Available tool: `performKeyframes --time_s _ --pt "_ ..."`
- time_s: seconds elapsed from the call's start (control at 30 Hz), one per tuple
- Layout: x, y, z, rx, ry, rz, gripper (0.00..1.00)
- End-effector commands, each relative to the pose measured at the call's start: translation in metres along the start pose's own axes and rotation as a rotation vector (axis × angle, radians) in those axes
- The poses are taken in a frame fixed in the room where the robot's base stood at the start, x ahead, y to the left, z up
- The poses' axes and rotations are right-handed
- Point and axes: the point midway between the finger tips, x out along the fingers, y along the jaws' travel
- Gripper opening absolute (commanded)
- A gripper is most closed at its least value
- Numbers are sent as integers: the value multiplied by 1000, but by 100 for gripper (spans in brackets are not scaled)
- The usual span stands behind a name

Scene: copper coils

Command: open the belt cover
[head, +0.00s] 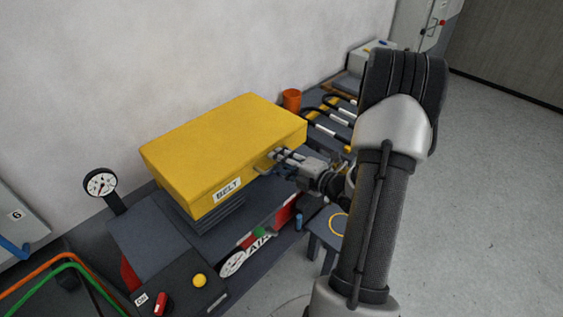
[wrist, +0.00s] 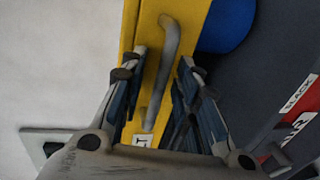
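The yellow belt cover (head: 215,145) with a "BELT" label (head: 227,190) sits down over a dark ribbed base on the bench. Its front face carries a grey bar handle, which shows clearly in the wrist view (wrist: 168,45). My gripper (head: 276,156) is at the cover's front face, near its right end. In the wrist view my gripper (wrist: 163,60) has its fingers apart, one on each side of the handle, with gaps visible. The handle lies between them, slightly tilted. Whether the fingertips reach past the bar in depth is hard to tell.
A gauge (head: 100,184) stands left of the cover. A control box with a red switch (head: 161,303) and yellow button (head: 199,281) is in front. An orange cup (head: 291,99) and black-handled tools are behind right. A small stool (head: 324,229) stands below my arm. Floor at right is clear.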

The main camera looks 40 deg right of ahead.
Motion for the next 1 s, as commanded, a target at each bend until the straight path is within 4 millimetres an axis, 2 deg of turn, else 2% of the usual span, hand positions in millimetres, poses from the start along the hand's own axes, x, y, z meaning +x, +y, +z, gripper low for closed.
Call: performKeyframes --time_s 0.07,0.5,1.0 --pt "0 0 0 0 0 0 28" --pt "0 0 0 0 1 0 0" --pt "0 0 0 0 1 0 0"
